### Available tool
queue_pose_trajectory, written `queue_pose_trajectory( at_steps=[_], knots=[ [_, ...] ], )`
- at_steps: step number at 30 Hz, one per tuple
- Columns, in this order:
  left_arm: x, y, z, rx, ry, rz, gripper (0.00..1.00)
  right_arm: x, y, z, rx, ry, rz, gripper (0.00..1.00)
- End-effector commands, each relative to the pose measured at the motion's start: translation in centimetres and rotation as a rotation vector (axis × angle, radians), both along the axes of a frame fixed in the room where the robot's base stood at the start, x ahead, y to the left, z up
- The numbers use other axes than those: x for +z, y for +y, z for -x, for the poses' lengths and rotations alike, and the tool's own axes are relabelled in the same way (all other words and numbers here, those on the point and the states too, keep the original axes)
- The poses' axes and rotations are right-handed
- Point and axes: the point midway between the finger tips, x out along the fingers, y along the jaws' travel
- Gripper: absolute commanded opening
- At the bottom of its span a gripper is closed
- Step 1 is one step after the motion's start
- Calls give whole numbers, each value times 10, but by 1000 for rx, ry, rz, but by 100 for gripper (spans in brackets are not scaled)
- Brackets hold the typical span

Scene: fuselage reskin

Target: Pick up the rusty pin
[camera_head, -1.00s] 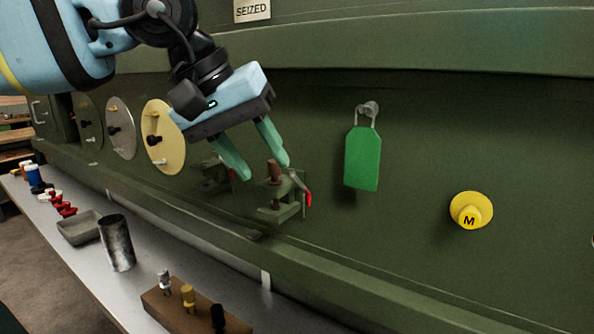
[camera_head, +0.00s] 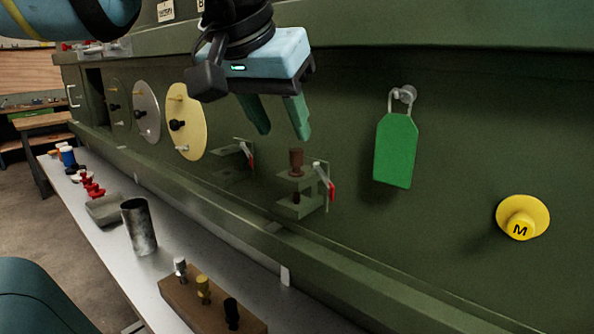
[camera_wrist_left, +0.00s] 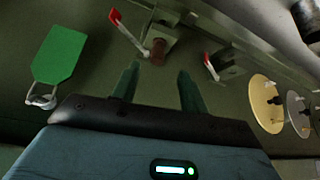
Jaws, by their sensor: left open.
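The rusty pin (camera_head: 296,161) stands upright in a green bracket (camera_head: 299,205) on the green fuselage wall, beside a lever with a red handle (camera_head: 331,190). In the left wrist view the pin (camera_wrist_left: 158,50) lies beyond the fingertips, roughly between their lines. My left gripper (camera_head: 284,136) is open and empty, its green fingers pointing down just above the pin and apart from it. In the left wrist view the open fingers (camera_wrist_left: 158,75) show nothing between them. My right gripper is not in view.
A second bracket with a red lever (camera_head: 250,160) is left of the pin. A green tag (camera_head: 396,150) and a yellow M knob (camera_head: 522,218) are to the right. Below, the shelf holds a metal cup (camera_head: 139,226), a grey tray (camera_head: 104,210) and a wooden block with pegs (camera_head: 190,300).

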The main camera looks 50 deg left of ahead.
Motion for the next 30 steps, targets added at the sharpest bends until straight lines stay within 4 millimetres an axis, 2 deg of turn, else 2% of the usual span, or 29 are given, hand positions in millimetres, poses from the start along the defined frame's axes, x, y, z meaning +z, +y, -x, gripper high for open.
queue_pose_trajectory(
  at_steps=[10,20,30],
  knots=[
    [-38,3,-23,0,4,-1,44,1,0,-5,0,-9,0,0],
    [-43,4,-26,0,1,0,44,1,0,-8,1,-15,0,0],
    [-43,4,-26,0,1,0,1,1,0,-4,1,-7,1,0]
  ],
)
